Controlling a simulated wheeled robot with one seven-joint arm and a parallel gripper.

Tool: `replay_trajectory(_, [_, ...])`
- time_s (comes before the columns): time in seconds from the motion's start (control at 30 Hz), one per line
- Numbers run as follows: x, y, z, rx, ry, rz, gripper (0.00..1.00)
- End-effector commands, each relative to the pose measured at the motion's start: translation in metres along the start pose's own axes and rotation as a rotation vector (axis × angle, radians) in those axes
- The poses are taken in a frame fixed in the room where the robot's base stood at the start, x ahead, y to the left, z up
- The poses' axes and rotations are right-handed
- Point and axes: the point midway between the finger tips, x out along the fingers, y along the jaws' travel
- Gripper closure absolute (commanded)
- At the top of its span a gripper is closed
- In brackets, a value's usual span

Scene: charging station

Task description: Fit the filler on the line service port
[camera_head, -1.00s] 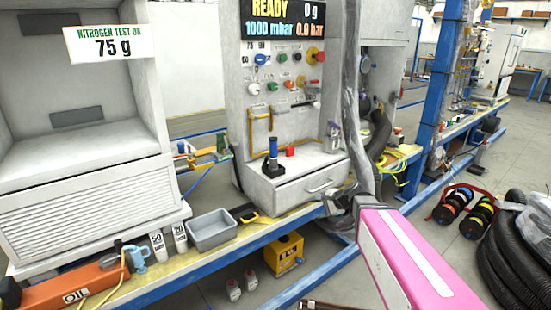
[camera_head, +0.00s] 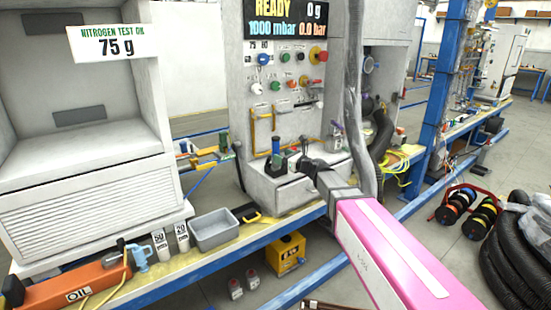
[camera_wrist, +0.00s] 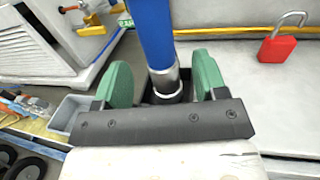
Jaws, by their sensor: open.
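The filler, which I take to be the blue-handled tool (camera_head: 276,146), stands upright in a dark holder on the white charging machine's ledge. In the wrist view its blue handle (camera_wrist: 151,30) and metal collar are between the two green fingers of my gripper (camera_wrist: 163,78). The fingers are apart, with a visible gap on each side of the collar. In the head view my gripper (camera_head: 287,160) reaches the tool from the right, and the wrist partly covers that spot. I cannot pick out the line service port with certainty.
A red padlock (camera_wrist: 277,50) lies on the ledge right of my gripper in the wrist view. The charging machine's panel (camera_head: 285,95) rises behind. A grey bin (camera_head: 214,229), bottles and an orange oil tool (camera_head: 85,283) are on the bench to the left.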

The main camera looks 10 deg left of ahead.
Motion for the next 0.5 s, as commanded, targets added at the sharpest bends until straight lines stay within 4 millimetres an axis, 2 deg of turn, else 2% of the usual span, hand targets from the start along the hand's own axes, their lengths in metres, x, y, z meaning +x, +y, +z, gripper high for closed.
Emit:
replay_trajectory(0.03, [0.009,-0.001,0.000,-0.001,0.000,0.001,0.35])
replay_trajectory(0.27, [0.021,-0.001,0.001,-0.002,0.000,0.001,0.35])
replay_trajectory(0.5, [0.056,-0.001,0.005,-0.003,0.000,0.001,0.35])
